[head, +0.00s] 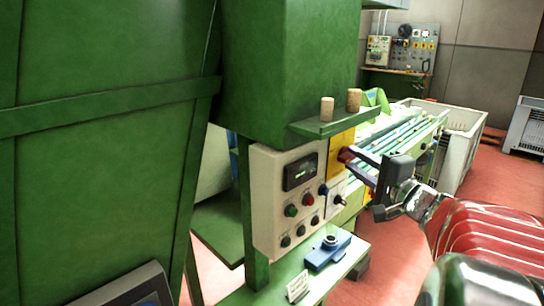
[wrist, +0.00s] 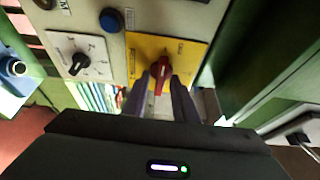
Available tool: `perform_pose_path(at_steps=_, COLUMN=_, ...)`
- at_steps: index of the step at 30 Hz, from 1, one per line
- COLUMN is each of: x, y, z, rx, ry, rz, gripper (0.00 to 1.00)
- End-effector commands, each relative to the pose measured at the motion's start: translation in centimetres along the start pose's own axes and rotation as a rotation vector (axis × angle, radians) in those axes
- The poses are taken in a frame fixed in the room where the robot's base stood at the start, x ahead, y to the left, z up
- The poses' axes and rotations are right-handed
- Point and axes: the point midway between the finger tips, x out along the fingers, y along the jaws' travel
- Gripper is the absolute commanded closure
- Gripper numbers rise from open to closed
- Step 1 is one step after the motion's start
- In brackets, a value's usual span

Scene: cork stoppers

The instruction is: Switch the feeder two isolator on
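A yellow plate (wrist: 190,47) on the control panel carries a red rotary handle (wrist: 162,70), which points nearly straight up and down in the wrist view. In the head view the yellow plate (head: 341,146) and red handle (head: 345,155) are small and partly behind my gripper. My gripper (head: 356,162) is level with the handle. In the wrist view the two dark fingers of my gripper (wrist: 161,84) stand on either side of the handle, apart, with narrow gaps beside it. Contact cannot be made out. The plate's markings are too small to read.
A black knob on a white plate (wrist: 78,62) and a blue button (wrist: 111,19) sit left of the yellow plate. A green post (wrist: 246,60) stands close on the right. Two cork stoppers (head: 327,109) (head: 354,99) stand on a green ledge (head: 335,124) above.

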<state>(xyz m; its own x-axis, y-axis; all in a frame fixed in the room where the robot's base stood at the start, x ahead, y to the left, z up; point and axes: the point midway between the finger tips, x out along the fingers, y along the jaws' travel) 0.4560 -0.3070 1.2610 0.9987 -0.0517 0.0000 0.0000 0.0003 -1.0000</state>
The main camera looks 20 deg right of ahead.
Motion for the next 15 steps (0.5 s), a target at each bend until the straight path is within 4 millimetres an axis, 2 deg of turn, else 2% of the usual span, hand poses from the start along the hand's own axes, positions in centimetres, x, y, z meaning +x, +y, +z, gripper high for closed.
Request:
perform_pose_path(at_steps=2, x=-0.01, y=0.0, z=0.0, rx=0.0, ry=0.0, rz=0.0, gripper=0.8)
perform_pose_path(at_steps=10, x=-0.03, y=0.03, z=0.01, rx=0.0, ry=0.0, rz=0.001, gripper=0.99)
perform_pose_path(at_steps=15, x=-0.03, y=0.08, z=0.01, rx=0.0, ry=0.0, rz=0.001, gripper=1.0)
